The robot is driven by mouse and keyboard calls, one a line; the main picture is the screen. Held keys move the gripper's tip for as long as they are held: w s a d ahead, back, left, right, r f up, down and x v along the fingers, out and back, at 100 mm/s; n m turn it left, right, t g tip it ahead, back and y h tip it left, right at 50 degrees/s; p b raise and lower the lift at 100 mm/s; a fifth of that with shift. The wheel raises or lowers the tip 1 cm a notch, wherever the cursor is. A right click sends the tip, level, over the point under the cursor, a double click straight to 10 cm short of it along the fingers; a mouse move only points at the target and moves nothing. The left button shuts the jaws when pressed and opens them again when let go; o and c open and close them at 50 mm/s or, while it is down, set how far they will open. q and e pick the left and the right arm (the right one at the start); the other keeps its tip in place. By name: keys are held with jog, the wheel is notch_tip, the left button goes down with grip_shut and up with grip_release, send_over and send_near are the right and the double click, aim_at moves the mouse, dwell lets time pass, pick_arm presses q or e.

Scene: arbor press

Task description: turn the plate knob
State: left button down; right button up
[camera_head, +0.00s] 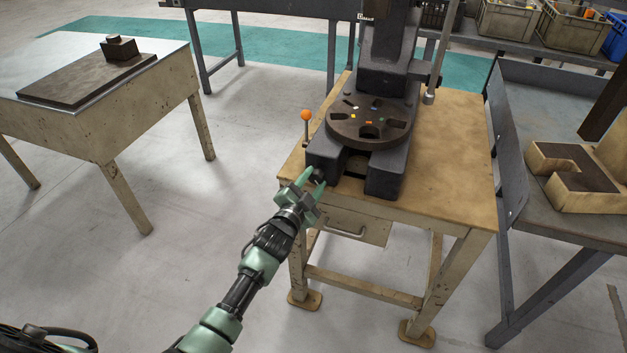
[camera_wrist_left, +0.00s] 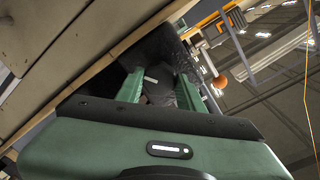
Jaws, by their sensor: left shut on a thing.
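The arbor press (camera_head: 384,60) stands on a wooden-topped table, with a round slotted dark plate (camera_head: 370,124) on its base. A small dark knob (camera_head: 318,175) is at the front of the base's left leg. My left gripper (camera_head: 311,182) is shut on this knob, one green finger on each side. In the left wrist view, the dark knob (camera_wrist_left: 158,88) with a pale mark sits between the fingers of my left gripper (camera_wrist_left: 160,88). The fingers partly hide it. My right gripper is not in view.
An orange ball on a short rod (camera_head: 306,116) stands left of the base. It also shows in the left wrist view (camera_wrist_left: 220,82). The table (camera_head: 450,165) has bare top on the right. Another table (camera_head: 165,75) stands left, and a grey bench (camera_head: 535,210) right.

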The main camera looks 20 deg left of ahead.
pick_arm(q)
jog(key=shift+f+n, duration=0.2)
jog(key=shift+n, duration=0.9)
jog(key=c, duration=0.9)
grip_release()
jog(key=shift+r, duration=0.1)
jog(key=shift+s, duration=0.1)
jog(key=s, duration=0.7)
jog(key=shift+s+a+r+b, duration=0.2)
jog(key=shift+s+a+b, duration=0.1)
jog(key=shift+a+b, duration=0.1)
